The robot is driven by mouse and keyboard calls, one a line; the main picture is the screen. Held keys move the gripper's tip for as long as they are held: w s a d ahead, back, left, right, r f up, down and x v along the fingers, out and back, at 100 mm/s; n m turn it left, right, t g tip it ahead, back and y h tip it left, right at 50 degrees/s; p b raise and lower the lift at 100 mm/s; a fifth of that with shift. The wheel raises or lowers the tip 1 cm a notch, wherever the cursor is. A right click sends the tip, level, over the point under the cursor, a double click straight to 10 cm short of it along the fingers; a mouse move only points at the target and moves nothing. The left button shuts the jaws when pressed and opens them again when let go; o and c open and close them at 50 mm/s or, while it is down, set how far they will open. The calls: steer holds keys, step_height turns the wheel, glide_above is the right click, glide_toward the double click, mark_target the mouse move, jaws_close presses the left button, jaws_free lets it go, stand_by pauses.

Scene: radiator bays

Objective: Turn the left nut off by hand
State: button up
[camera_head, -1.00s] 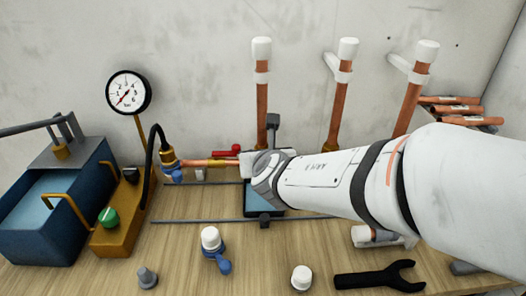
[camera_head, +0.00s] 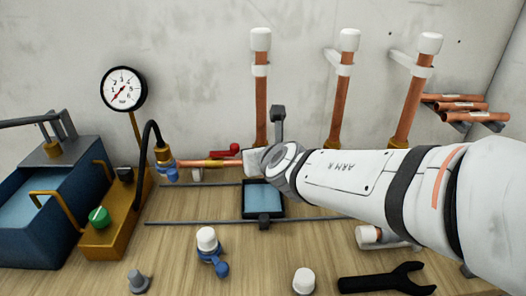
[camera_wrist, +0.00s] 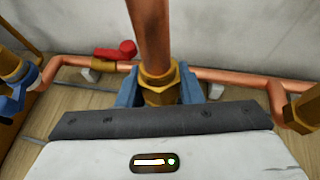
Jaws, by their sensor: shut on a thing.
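The left nut (camera_wrist: 160,85) is a brass hex fitting at the foot of the left copper pipe, seen in the wrist view. The left pipe (camera_head: 261,110) stands upright with a white cap on top; its lower end also shows in the wrist view (camera_wrist: 152,35). My gripper (camera_wrist: 160,92) has its two blue fingers on either side of the nut and is shut on it. In the head view my wrist hides the nut and the fingers. Whether the nut's thread is loose cannot be seen.
A red-handled valve (camera_head: 235,150) sits left of the nut on the low copper run. Two more upright pipes (camera_head: 341,110) stand to the right. A blue tray (camera_head: 284,196) lies below my wrist. A black spanner (camera_head: 380,281) and white caps (camera_head: 304,281) lie in front.

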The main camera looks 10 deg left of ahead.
steer(key=shift+n+y+b, duration=0.4)
steer(key=shift+b, duration=0.65)
steer(key=o, duration=1)
steer(key=shift+r, duration=0.1)
steer(key=shift+s+d+r+p, duration=0.2)
steer(key=shift+s+p, duration=0.1)
steer(key=shift+p, duration=0.05)
steer(key=p+v, duration=0.5)
steer(key=v, duration=0.4)
steer(key=shift+p, duration=0.35)
